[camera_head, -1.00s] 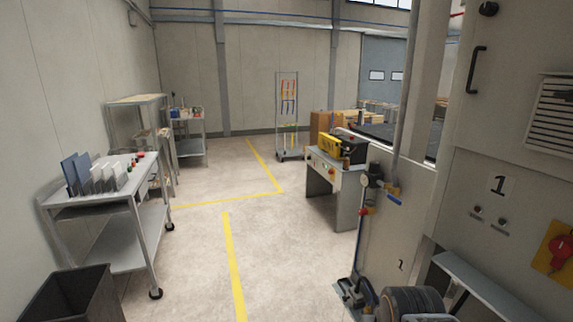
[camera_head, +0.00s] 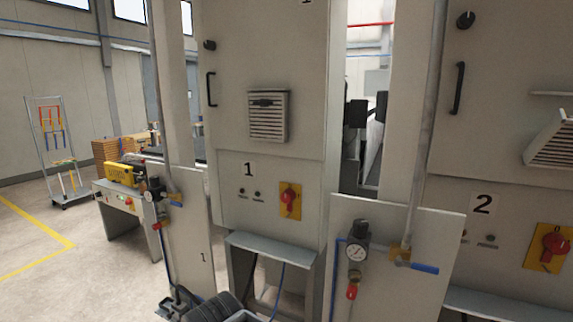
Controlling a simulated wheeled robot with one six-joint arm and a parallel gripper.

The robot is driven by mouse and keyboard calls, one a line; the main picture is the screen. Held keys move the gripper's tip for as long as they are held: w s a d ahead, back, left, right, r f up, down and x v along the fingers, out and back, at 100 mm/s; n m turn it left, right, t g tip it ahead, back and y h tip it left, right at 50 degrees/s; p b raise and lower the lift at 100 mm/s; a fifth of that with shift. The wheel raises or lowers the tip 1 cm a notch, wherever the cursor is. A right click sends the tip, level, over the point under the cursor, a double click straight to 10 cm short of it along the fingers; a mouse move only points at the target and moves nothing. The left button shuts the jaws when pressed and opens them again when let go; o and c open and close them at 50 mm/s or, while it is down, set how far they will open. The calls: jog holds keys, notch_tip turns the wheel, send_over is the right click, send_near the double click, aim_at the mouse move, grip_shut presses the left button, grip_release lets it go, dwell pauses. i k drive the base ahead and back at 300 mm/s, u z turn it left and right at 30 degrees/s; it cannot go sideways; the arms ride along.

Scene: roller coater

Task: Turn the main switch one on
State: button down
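My gripper is not in view, and nothing covers the switch of cabinet 1.
A grey ledge (camera_head: 272,245) juts out below switch one. A panel with a pressure gauge (camera_head: 357,252) and a blue-handled valve (camera_head: 424,268) stands right of it. Dark rounded equipment (camera_head: 212,308) lies low in front. Open floor (camera_head: 50,220) with yellow lines is at left.

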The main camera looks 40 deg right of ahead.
aim_at(288, 196)
jog(key=z, duration=0.2)
jog(key=i, duration=0.45)
jog(key=z, duration=0.45)
